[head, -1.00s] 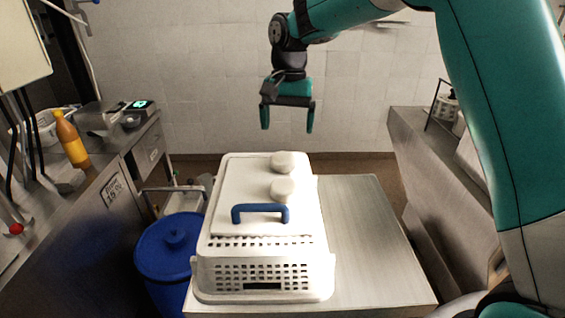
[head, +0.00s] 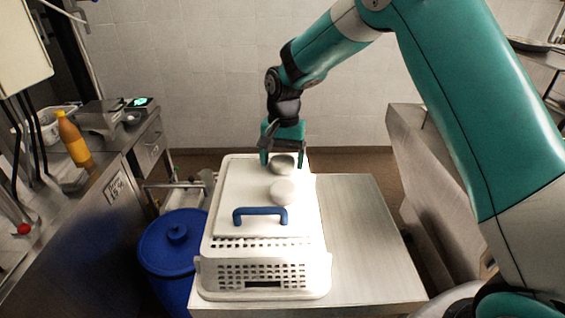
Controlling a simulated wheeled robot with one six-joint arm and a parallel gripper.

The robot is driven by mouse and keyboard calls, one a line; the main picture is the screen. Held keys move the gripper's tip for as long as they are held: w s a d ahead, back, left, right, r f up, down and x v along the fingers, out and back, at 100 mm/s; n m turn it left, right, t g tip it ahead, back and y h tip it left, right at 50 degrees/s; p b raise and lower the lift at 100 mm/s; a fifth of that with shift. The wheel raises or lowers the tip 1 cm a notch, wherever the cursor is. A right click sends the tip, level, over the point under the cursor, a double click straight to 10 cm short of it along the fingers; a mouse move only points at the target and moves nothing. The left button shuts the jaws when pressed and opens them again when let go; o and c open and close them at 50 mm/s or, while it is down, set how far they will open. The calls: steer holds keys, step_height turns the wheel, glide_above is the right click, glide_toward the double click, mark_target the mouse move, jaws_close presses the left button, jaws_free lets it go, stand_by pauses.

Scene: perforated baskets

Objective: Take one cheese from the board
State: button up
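Two round white cheeses lie on the white board (head: 235,200), which rests on top of a white perforated basket (head: 262,272). The near cheese (head: 283,191) lies on the board behind its blue handle (head: 260,216). The far cheese (head: 282,165) is near the board's back edge, in shadow under my gripper. My gripper (head: 282,165) points down with its fingers spread, one to each side of the far cheese. I cannot tell whether the fingers touch it. The near cheese is clear of the gripper.
The basket stands on a metal table (head: 370,240) with free room to its right. A blue lidded bin (head: 172,250) stands to the left of the table. A counter at the left holds an orange bottle (head: 73,140) and a scale (head: 137,104).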

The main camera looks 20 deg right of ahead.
steer(key=c, duration=0.7)
steer(key=shift+r, duration=0.1)
